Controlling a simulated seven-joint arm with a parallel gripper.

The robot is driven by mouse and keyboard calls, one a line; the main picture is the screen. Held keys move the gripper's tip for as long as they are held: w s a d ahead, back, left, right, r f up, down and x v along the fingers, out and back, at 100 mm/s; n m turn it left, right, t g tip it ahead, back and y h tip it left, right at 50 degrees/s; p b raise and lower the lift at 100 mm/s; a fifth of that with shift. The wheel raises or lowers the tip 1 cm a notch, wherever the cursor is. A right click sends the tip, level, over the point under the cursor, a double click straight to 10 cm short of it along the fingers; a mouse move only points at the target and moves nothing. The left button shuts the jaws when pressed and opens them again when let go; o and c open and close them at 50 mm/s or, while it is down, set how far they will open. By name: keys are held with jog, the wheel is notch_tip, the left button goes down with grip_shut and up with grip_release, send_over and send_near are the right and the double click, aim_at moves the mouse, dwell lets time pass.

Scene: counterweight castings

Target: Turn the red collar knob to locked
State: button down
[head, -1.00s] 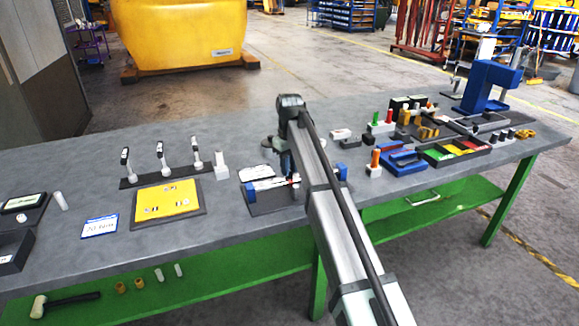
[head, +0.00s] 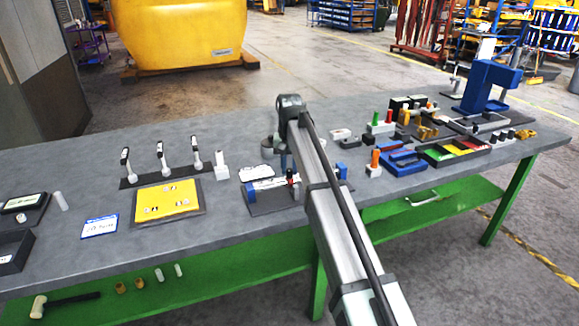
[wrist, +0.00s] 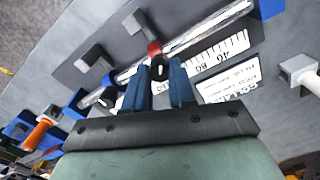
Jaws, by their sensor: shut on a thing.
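The red collar (wrist: 153,48) sits on a silver rod (wrist: 205,33) in the wrist view, with a dark knob (wrist: 160,70) on its near side. My gripper (wrist: 160,68) has its two blue fingers on either side of this dark knob and is shut on it. In the head view the red and black collar knob (head: 291,178) shows small on the rod, just below my wrist. A scale strip (wrist: 220,50) with numbers lies along the rod, and a printed card (wrist: 228,88) lies beside it. I cannot read whether the knob is at locked.
Blue end blocks (head: 250,192) hold the rod on a dark base plate (head: 275,204). A white post (head: 221,172) and upright levers stand to the left. An orange-handled piece (head: 374,164) and blue trays (head: 402,162) stand to the right. The grey bench (head: 110,195) has bare room at left.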

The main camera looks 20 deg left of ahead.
aim_at(290, 169)
jog(key=m, duration=0.5)
jog(key=shift+m, duration=2.6)
jog(key=c, duration=0.9)
grip_release()
jog(key=shift+c, duration=0.2)
jog(key=shift+r, duration=0.1)
notch_tip(290, 169, up, 14)
jog(key=shift+f, duration=0.2)
